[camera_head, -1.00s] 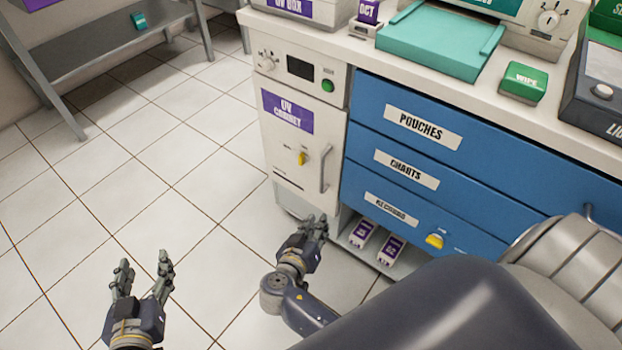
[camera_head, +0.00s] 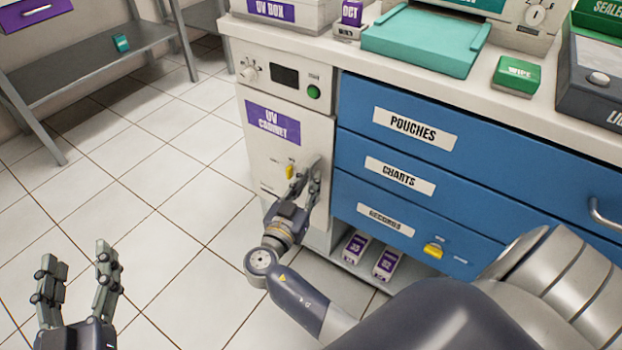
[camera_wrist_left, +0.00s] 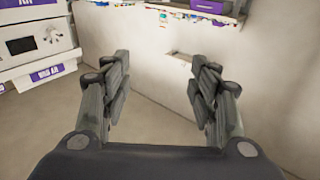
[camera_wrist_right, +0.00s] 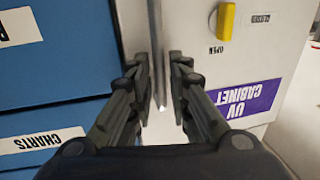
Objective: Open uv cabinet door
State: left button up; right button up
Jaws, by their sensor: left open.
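The white UV cabinet (camera_head: 262,160) stands left of the blue drawers, its door shut. Its purple label (camera_head: 273,122) also shows upside down in the right wrist view (camera_wrist_right: 245,97). A yellow knob (camera_head: 290,171) is on the door; it also shows in the right wrist view (camera_wrist_right: 226,20). My right gripper (camera_head: 306,178) is at the door's vertical metal handle (camera_wrist_right: 156,50). The handle lies between the partly spread fingers; whether they grip it is unclear. My left gripper (camera_head: 77,265) is open and empty, above the floor and away from the cabinet.
Blue drawers (camera_head: 480,165) with a yellow knob (camera_head: 433,251) adjoin the cabinet on the right. The counter above carries a teal tray (camera_head: 425,42) and a green wipe box (camera_head: 517,76). A grey shelf (camera_head: 85,70) stands at the far left. Tiled floor left of the cabinet is clear.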

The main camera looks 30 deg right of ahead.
jog(key=shift+x, duration=0.9)
grip_shut()
